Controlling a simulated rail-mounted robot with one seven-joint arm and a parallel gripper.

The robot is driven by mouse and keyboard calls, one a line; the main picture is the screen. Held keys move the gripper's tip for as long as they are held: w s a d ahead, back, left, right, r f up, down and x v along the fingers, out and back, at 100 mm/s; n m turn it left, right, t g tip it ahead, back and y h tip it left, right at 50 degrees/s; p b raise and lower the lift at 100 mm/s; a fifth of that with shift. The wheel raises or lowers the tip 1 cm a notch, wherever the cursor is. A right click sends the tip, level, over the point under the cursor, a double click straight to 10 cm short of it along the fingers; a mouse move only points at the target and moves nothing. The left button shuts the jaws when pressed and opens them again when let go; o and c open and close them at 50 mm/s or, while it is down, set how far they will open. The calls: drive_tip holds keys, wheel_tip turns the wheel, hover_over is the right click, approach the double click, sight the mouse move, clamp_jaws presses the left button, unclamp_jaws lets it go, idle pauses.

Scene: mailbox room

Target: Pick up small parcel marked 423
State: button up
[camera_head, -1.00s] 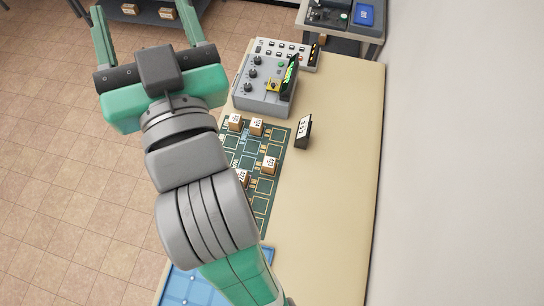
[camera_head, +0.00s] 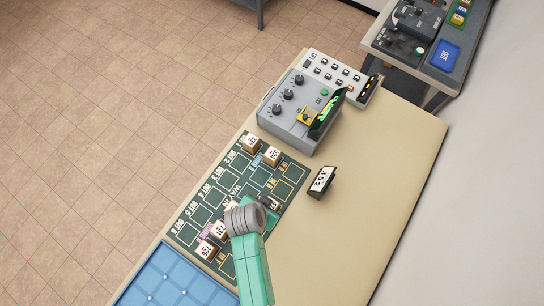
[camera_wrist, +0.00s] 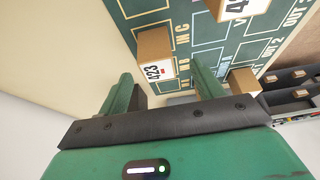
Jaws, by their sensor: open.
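The small parcel marked 423 (camera_wrist: 155,58) is a brown box with a white label, standing on the dark green marked mat (camera_wrist: 200,42) in the wrist view. My gripper (camera_wrist: 163,88) is open, one green finger at each side of the picture's middle. The parcel shows just beyond the fingertips, roughly between them; I cannot tell whether they touch it.
Another labelled parcel (camera_wrist: 238,8) and a plain-looking one (camera_wrist: 243,80) are nearby. In the head view, a grey control box (camera_head: 300,110), a black 352 sign (camera_head: 321,181) and a blue tray (camera_head: 165,280) stand on the beige table (camera_head: 355,215). The table's right side is clear.

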drive_tip(key=x, duration=0.6)
drive_tip(key=shift+d, duration=0.25)
drive_tip(key=c, duration=1.1)
